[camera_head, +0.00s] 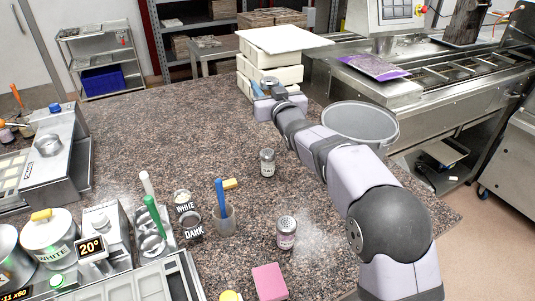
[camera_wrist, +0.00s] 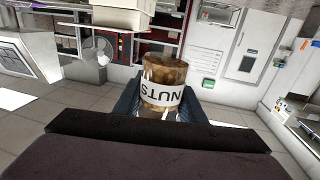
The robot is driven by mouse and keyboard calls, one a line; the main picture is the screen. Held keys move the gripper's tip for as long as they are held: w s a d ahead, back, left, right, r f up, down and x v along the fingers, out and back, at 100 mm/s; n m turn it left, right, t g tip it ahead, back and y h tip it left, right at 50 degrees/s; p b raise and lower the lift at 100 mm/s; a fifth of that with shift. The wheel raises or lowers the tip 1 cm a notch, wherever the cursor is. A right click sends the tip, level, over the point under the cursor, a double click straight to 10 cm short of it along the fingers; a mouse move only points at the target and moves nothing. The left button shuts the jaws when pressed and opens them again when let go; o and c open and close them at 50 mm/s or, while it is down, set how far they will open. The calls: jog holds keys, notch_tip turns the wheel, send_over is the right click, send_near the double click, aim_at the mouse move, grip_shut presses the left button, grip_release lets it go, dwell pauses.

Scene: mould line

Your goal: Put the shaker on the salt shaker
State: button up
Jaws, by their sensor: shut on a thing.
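My gripper (camera_head: 266,88) is shut on a jar labelled NUTS (camera_wrist: 163,82), with brown contents, at the far side of the counter near stacked white boxes. The jar sits between both fingers in the wrist view; in the head view it is mostly hidden. A glass shaker with a metal lid (camera_head: 267,163) stands upright mid-counter. A second shaker with a perforated metal lid and pinkish contents (camera_head: 286,234) stands upright nearer the front. Their labels are too small to read, so I cannot tell which is the salt shaker. My gripper is well apart from both.
A grey bucket (camera_head: 360,124) stands to the right of my arm. White stacked boxes (camera_head: 270,68) stand behind my gripper. The counter's back-left middle (camera_head: 170,125) is clear.

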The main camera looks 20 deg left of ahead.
notch_tip(320, 180, down, 15)
jog(key=p, duration=0.2)
jog(key=shift+a+p, duration=0.25)
jog(key=shift+p, duration=0.05)
dwell(0.7)
jog(key=shift+f, duration=0.25)
jog(key=o, duration=1.1)
jog(key=shift+s, duration=0.1)
jog(key=shift+r, duration=0.15)
